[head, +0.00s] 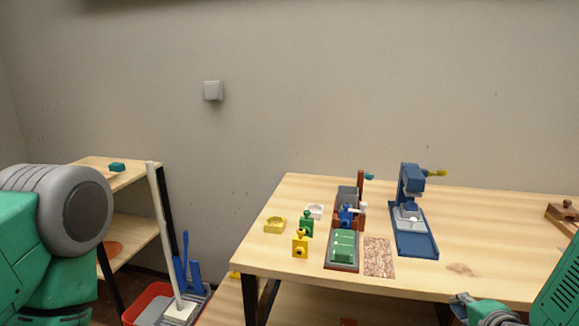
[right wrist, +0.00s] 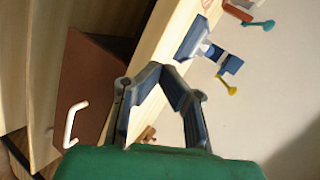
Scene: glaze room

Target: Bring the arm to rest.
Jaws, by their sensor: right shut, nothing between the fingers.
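My right gripper (head: 462,303) shows at the bottom edge of the head view, low at the front edge of the wooden table (head: 480,222). Its green arm comes in from the lower right corner. In the right wrist view the two blue-grey fingers of the right gripper (right wrist: 157,70) meet at their tips, with nothing between them. My left arm's green and grey links fill the left side of the head view. The left gripper itself is out of view.
On the table stand a blue press-like device (head: 417,240), a green-topped fixture (head: 342,246), a speckled mat (head: 379,258), a yellow ring (head: 274,226) and small yellow and green pieces. A shelf (head: 134,178) and a red bin (head: 146,302) stand left. The table's right part is mostly clear.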

